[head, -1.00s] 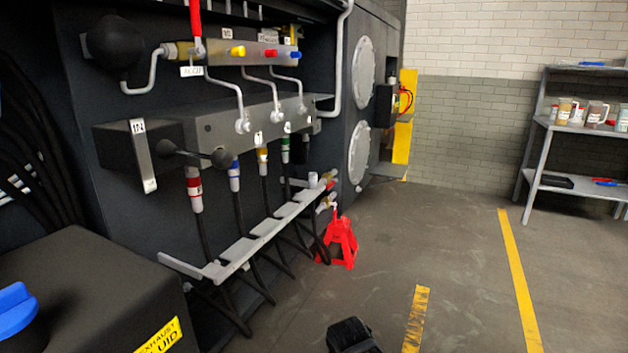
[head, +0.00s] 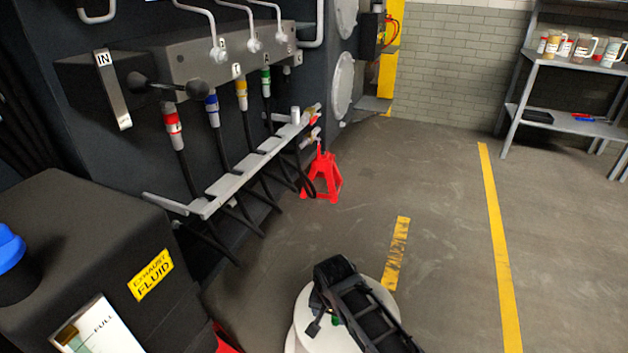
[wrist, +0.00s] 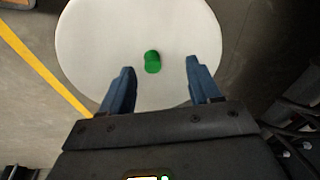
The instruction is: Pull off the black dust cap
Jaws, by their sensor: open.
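My gripper (wrist: 160,65) is open, with its two blue fingers apart in the wrist view. A small green cylinder (wrist: 152,61), like a cap, shows between the fingertips against a white round surface; neither finger visibly touches it. In the head view my arm hangs low over that white surface, well away from the hose couplings. I cannot clearly make out a black dust cap in either view. The coupling row below the grey valve block (head: 200,62) has a red-banded coupling (head: 173,128), a blue one (head: 212,110), a yellow one (head: 241,95) and a green one (head: 266,82).
A light grey rail (head: 230,183) with black hoses runs below the couplings. A black exhaust fluid tank (head: 75,235) with a blue cap (head: 8,250) fills the left. A red jack stand (head: 322,178) stands beyond the rail. The floor to the right is clear up to the shelf (head: 565,66).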

